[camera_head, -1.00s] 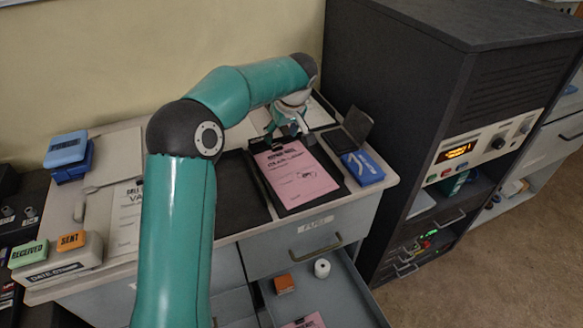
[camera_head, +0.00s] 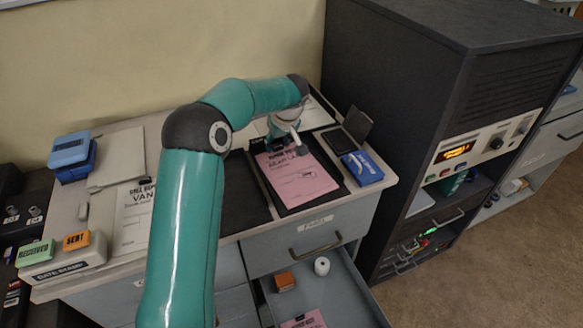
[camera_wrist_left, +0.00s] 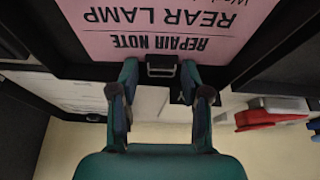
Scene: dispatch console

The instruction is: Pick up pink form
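In the left wrist view the form (camera_wrist_left: 165,22) shows upside down, reading "REPAIR NOTE" and "REAR LAMP". My left gripper (camera_head: 282,148) is over the top end of the form. In the left wrist view my left gripper (camera_wrist_left: 158,78) has its fingers apart, with the clipboard's dark clip (camera_wrist_left: 162,65) showing between the tips. Whether the fingers touch the clip cannot be told. A second pink paper (camera_head: 305,321) lies in the open drawer, partly cut off. My right gripper is not in view.
A blue box (camera_head: 362,168) and an open dark ink pad (camera_head: 347,136) sit right of the clipboard. A white paper (camera_head: 133,215) and a stamp stand (camera_head: 65,265) are at left. The open drawer (camera_head: 350,290) sticks out below. A tall dark cabinet (camera_head: 400,110) rises at right.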

